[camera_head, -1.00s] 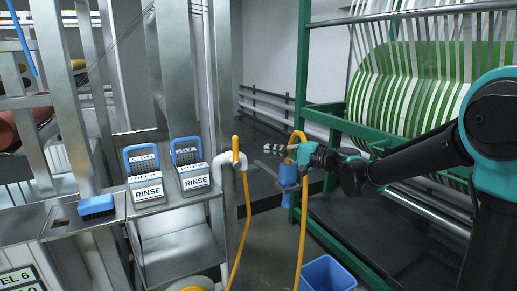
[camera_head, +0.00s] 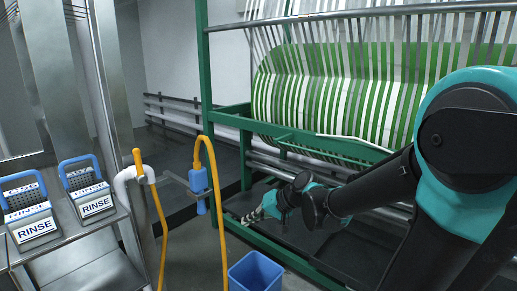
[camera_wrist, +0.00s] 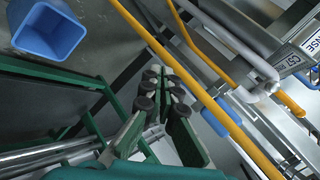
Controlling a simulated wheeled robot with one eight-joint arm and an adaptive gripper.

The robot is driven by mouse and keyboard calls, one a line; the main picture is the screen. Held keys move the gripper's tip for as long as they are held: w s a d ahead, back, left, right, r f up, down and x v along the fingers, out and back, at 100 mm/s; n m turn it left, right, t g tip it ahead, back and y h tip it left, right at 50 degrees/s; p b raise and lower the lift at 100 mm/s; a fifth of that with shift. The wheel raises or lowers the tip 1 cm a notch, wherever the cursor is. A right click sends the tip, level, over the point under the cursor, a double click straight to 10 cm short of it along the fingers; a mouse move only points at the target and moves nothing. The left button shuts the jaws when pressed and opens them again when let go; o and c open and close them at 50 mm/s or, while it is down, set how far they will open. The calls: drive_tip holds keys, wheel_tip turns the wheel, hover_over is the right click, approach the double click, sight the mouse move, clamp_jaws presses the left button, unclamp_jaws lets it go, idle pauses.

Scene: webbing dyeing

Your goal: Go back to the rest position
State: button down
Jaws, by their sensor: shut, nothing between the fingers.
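My gripper (camera_head: 262,210) is at the end of my black and teal arm, in front of the green frame in the head view. It is shut and holds nothing. In the wrist view, my gripper (camera_wrist: 160,85) shows its dark finger pads close together. The yellow hose (camera_head: 209,165) with a blue spray handle (camera_head: 198,184) hangs to the left of my gripper, apart from it. The hose also crosses the wrist view (camera_wrist: 215,100) on the right.
A green frame (camera_head: 205,95) with green and white webbing (camera_head: 335,100) stands behind my arm. A blue bin (camera_head: 255,273) is on the floor below my gripper.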

drive_tip(key=s+d+f+h, duration=0.3)
drive_tip(key=d+f, duration=0.1)
drive_tip(key=d, duration=0.3)
drive_tip(key=s+d+f+h, duration=0.3)
drive_tip(key=s+d+f, duration=0.1)
drive_tip(key=d, duration=0.4)
drive_tip(key=s+d+f+h, duration=0.3)
drive_tip(key=s+d+f, duration=0.1)
drive_tip(key=d, duration=0.3)
drive_tip(key=shift+d, duration=0.25)
